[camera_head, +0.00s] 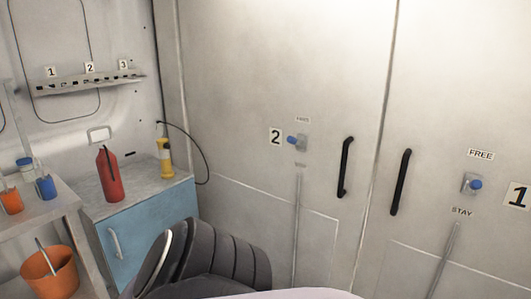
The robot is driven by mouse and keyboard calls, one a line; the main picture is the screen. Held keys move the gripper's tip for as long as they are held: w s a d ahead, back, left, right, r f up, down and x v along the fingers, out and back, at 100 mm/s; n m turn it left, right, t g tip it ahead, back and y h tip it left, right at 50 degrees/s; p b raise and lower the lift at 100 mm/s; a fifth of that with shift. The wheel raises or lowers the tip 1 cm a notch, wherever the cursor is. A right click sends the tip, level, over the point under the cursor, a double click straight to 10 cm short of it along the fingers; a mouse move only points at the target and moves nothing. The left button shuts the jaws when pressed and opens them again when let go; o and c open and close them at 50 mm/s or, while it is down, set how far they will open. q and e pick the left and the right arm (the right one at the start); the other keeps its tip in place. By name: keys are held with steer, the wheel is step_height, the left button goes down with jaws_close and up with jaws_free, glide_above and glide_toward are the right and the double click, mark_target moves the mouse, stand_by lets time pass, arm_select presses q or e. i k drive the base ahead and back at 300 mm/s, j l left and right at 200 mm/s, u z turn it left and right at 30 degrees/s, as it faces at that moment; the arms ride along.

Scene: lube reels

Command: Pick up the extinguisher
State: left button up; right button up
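A red extinguisher (110,177) with a dark strip down its side stands upright on the grey top of a blue cabinet (150,232) at the left. It stands near the cabinet's left end, apart from the yellow device to its right. Neither of my grippers shows in the head view, and nothing is seen touching the extinguisher.
A yellow device (166,160) with a black cable stands on the cabinet's right end. A shelf with small containers (45,187) and an orange bucket (50,272) is at left. Doors with black handles (345,167) fill the right.

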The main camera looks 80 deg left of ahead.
mark_target(106, 162)
steer(key=u, duration=4.1)
